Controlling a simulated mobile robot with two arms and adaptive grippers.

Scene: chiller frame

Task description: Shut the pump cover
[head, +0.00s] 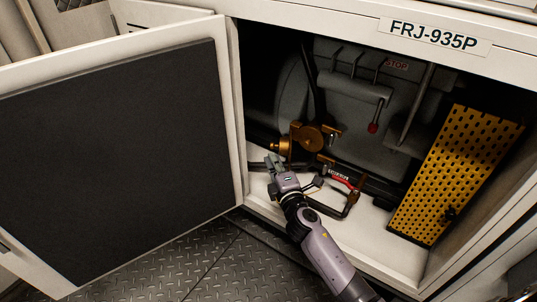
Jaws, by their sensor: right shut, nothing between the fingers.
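The pump cover (115,165) is a large white-edged door with a dark inner panel. It stands wide open to the left of the cabinet, hinged near the opening's left edge. My right gripper (273,162) is at the left part of the opening, near the hinge-side edge of the cover and in front of the brass fitting. It is shut and empty. I cannot tell whether it touches anything. My left gripper is not in view.
A yellow perforated panel (455,170) leans at the right. The diamond-plate floor (215,268) in front is clear except for my arm.

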